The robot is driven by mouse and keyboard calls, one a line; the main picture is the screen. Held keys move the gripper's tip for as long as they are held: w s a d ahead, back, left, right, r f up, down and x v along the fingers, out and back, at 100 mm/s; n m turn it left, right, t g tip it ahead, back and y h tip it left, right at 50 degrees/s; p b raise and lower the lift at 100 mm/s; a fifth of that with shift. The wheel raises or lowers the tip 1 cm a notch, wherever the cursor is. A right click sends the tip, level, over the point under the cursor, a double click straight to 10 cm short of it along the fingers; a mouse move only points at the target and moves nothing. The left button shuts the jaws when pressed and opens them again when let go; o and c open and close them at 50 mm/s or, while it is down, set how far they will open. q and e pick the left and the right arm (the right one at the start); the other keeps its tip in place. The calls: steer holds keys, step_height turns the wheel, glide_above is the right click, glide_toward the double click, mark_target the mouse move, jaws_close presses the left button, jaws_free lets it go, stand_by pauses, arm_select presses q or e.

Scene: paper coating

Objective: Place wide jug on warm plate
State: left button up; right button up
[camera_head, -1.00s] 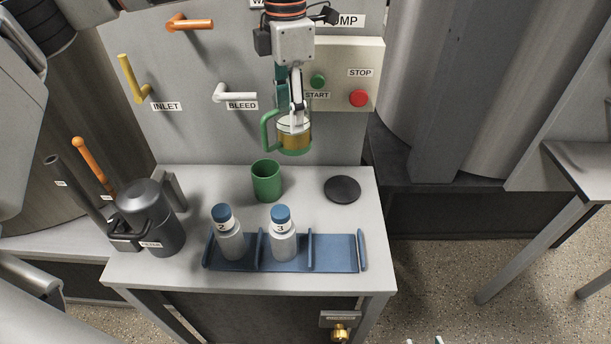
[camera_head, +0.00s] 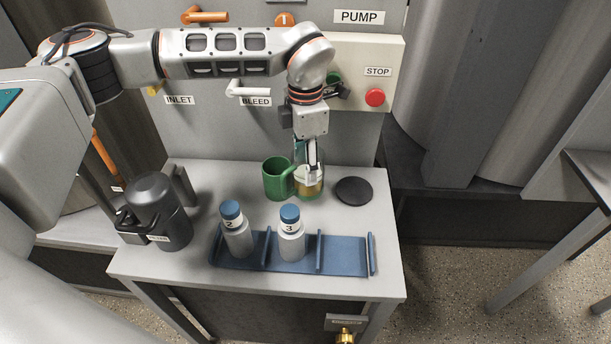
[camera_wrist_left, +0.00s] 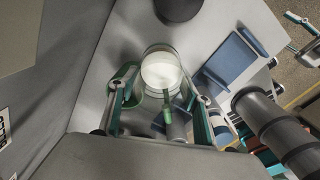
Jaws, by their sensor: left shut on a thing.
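My right gripper (camera_wrist_left: 304,38) appears at that view's right edge, fingers apart.
A blue rack (camera_head: 343,256) at the bench front holds bottle 2 (camera_head: 237,235) and bottle 3 (camera_head: 291,240). A dark grey vessel (camera_head: 160,212) stands at the left. The panel behind carries handles and a red stop button (camera_head: 375,97). Bench between jug and disc is clear.

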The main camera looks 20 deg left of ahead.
arm_select(q)
steer(key=shift+f, duration=2.1)
steer(key=shift+f, duration=0.15)
steer(key=o, duration=1.2)
steer(key=shift+o, duration=0.2)
